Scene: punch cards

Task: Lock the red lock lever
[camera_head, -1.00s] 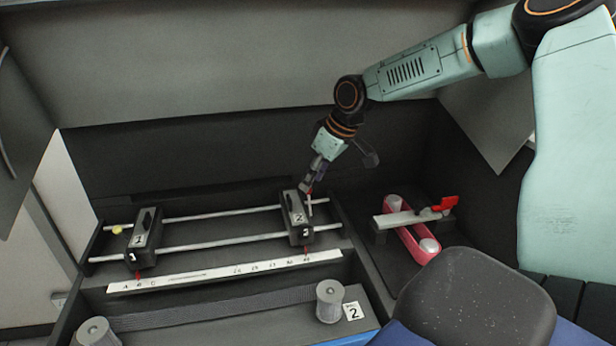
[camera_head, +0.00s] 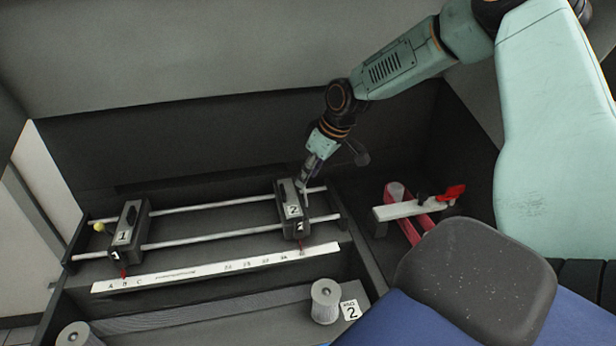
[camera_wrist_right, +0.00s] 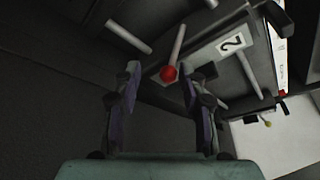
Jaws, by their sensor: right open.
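A silver lever with a red ball knob (camera_wrist_right: 169,74) stands at the slider block marked 2 (camera_head: 292,210). In the right wrist view the knob lies between and just beyond my right gripper's (camera_wrist_right: 160,78) two spread fingers, nearer the right one. I cannot tell whether a finger touches it. In the head view my right gripper (camera_head: 306,178) is at the top of block 2 and mostly covers the knob. A separate red handle (camera_head: 452,192) sits on a pale bar (camera_head: 400,211) to the right. My left gripper is not in view.
A white lettered scale (camera_head: 205,274) lies in front. A dark back wall (camera_head: 220,140) rises close behind my right gripper. Grey spools (camera_head: 325,300) stand in front.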

